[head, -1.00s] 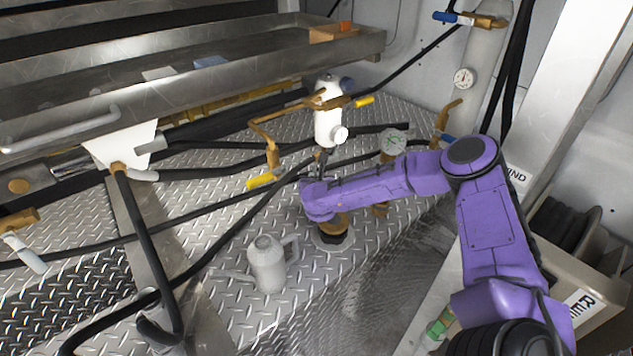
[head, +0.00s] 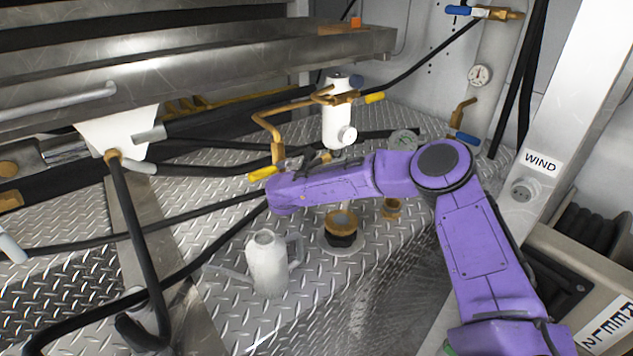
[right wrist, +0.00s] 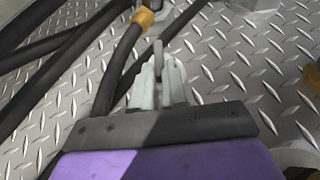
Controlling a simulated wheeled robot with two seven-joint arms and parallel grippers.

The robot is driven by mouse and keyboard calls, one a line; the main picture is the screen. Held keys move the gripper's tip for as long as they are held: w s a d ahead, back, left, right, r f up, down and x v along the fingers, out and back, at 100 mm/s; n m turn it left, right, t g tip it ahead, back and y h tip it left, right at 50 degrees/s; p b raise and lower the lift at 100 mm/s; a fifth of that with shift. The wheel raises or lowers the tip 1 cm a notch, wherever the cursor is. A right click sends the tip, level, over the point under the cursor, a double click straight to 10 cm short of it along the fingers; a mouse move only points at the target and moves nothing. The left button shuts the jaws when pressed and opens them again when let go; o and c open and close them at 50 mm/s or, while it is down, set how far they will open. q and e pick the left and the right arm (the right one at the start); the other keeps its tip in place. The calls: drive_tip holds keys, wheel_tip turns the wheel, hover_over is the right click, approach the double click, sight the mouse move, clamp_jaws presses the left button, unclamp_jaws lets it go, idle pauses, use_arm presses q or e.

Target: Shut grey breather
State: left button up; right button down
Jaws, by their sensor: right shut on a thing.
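My right gripper (right wrist: 161,78) is shut on a thin grey upright piece (right wrist: 158,50) in the right wrist view. The piece looks like a small lever or handle; I cannot tell for sure that it belongs to the grey breather. In the head view my right gripper (head: 308,161) is mostly hidden behind my purple forearm, just below the white cylinder (head: 336,115) with its brass pipe. The plate and hoses show beyond the fingers. My left gripper is not in view.
A yellow-handled valve (head: 262,173) is close to my right wrist. A grey jug (head: 267,262) and a brass-topped filler cap (head: 341,222) stand on the tread plate. Black hoses (head: 215,213) cross it.

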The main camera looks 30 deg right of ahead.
drive_tip(key=c, duration=1.2)
unclamp_jaws()
drive_tip(key=shift+o, duration=0.2)
